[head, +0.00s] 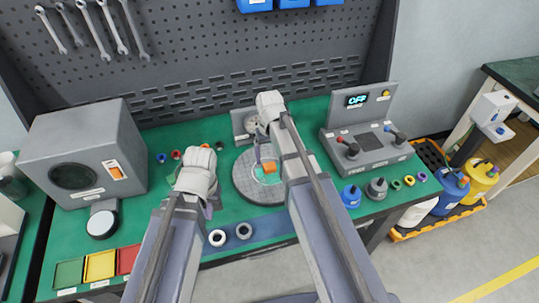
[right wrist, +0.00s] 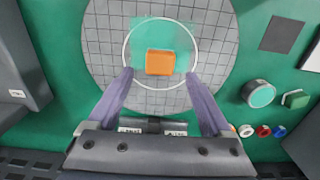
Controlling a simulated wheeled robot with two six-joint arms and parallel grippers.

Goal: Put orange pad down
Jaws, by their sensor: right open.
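The orange pad (head: 268,168) rests on the round grey gridded plate (head: 243,188), inside the white circle over a green square. In the right wrist view the orange pad (right wrist: 160,62) lies between and just beyond the fingertips of my right gripper (right wrist: 161,78), which is open and apart from it. In the head view my right gripper (head: 262,150) is over the plate, partly hidden by its arm. My left gripper (head: 208,208) hangs over the table left of the plate; its fingers are mostly hidden behind its wrist.
A grey box machine (head: 85,150) stands at the left, with colored trays (head: 100,266) in front. A control console (head: 368,140) with an "OFF" display stands at the right. Two rings (head: 217,238) lie on the blue strip. Small colored parts sit behind my left gripper.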

